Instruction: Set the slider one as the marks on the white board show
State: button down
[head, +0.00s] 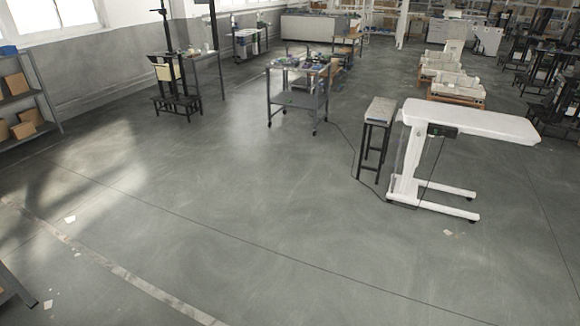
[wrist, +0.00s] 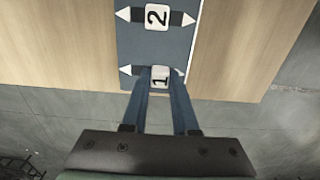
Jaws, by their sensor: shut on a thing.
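In the wrist view, slider one (wrist: 159,73) is a small white block marked "1" on a blue-grey panel (wrist: 150,46). A white arrowhead shows on each side of it. My gripper (wrist: 161,83), with two blue-grey fingers, is closed on this block from its near side. The fingers partly hide the block's sides and its track. Slider two (wrist: 157,17), a white block marked "2", sits on its own dark track between two white arrowheads, apart from my gripper. I cannot make out the white board with marks in either view.
Pale wood (wrist: 235,45) flanks the panel on both sides, with grey floor beyond its near edge. In the head view, a white lift table (head: 470,121) stands at right beside a small stool (head: 380,110). A trolley (head: 297,75) stands farther back.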

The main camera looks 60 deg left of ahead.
jog(key=shift+s+a, duration=0.25)
jog(key=shift+a, duration=0.25)
jog(key=c, duration=0.7)
grip_release()
jog(key=shift+a, duration=0.1)
jog(key=shift+r, duration=0.15)
notch_tip(320, 180, up, 13)
jog(key=shift+f+b, duration=0.1)
jog(key=shift+b, duration=0.35)
